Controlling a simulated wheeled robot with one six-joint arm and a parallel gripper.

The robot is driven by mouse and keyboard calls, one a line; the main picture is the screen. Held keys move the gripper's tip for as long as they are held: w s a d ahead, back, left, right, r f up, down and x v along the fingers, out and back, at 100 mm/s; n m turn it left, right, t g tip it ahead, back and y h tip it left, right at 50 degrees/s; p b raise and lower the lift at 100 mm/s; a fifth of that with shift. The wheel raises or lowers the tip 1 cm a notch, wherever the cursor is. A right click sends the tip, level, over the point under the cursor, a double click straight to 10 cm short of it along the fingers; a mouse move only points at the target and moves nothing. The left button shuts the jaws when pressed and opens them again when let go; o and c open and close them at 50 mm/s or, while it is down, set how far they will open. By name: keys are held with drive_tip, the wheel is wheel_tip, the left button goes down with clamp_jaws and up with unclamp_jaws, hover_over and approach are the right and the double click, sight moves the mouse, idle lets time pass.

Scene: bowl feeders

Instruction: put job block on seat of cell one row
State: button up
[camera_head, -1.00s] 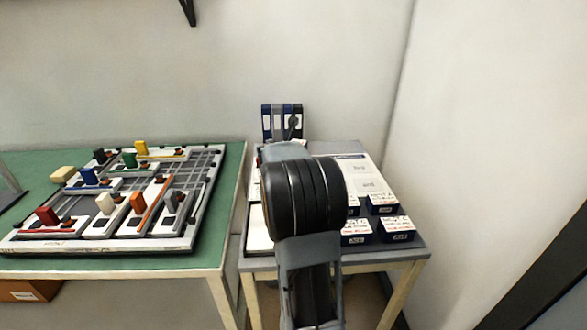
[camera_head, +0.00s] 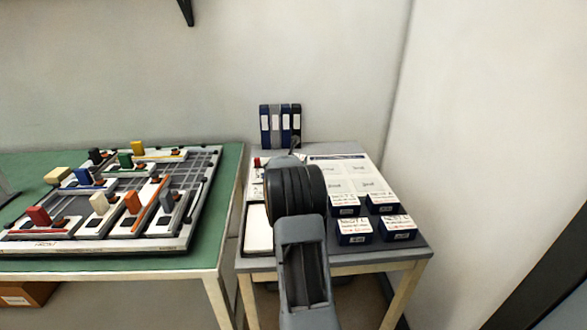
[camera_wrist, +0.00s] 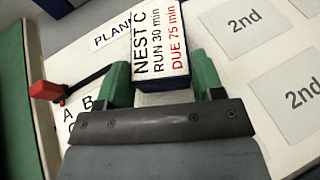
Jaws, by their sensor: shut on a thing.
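In the wrist view my gripper (camera_wrist: 163,84) has its green fingers shut on a dark blue job block (camera_wrist: 158,42). The block's white label reads NEST C, RUN 30 min, DUE 75 min. The block is over a white planning board (camera_wrist: 240,90) with grey squares marked 2nd (camera_wrist: 244,21) to its right and the letters A and B at the left. I cannot tell whether the block touches the board. In the head view the board (camera_head: 340,162) lies on the small grey table, and my arm hides the gripper and held block.
Several similar labelled blocks (camera_head: 354,230) stand at the table's front right. A red-tipped black lever (camera_wrist: 45,91) is left of my gripper. Binders (camera_head: 280,125) stand at the back, and a white tray (camera_head: 258,230) lies front left. A green table (camera_head: 228,200) with a fixture board stands left.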

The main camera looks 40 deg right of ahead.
drive_tip(key=shift+f, duration=0.1)
drive_tip(key=shift+f, duration=0.15)
drive_tip(key=o, duration=1)
